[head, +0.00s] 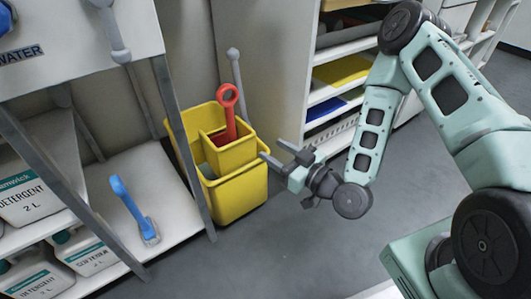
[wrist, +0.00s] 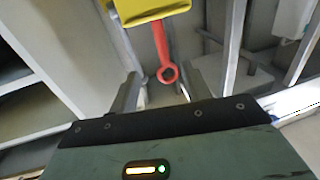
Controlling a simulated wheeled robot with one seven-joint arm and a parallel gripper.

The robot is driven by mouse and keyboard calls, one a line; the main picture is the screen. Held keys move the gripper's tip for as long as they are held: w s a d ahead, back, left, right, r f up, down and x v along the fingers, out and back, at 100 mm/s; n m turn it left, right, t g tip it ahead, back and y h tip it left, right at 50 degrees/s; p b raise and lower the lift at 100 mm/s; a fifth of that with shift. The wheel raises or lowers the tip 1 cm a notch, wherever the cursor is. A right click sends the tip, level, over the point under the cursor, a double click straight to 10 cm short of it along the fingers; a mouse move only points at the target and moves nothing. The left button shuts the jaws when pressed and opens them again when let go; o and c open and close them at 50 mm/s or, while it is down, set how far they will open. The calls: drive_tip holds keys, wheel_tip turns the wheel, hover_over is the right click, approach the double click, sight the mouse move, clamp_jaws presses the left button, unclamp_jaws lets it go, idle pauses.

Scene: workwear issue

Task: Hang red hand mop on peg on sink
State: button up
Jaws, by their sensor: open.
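The red hand mop (head: 229,112) stands upright in the yellow bucket (head: 240,195), its ring-ended handle above the rim and its lower end hidden. In the wrist view, the red handle (wrist: 162,45) and its ring show ahead, between the lines of my fingers. My gripper (head: 272,150) is open and empty, just right of the bucket and apart from the mop handle. A grey knobbed peg (head: 113,32) sticks out from the white sink front (head: 75,45) at the upper left.
A second grey knobbed rod (head: 236,75) rises behind the bucket. A shelf unit (head: 335,85) stands behind my arm. The grey floor (head: 270,260) in front is clear.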

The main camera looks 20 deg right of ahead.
sight(234, 125)
drive_tip(key=b+x, duration=1)
drive_tip(key=x, duration=0.7)
drive_tip(key=shift+w+a, duration=0.1)
clamp_jaws()
drive_tip(key=shift+w, duration=0.15)
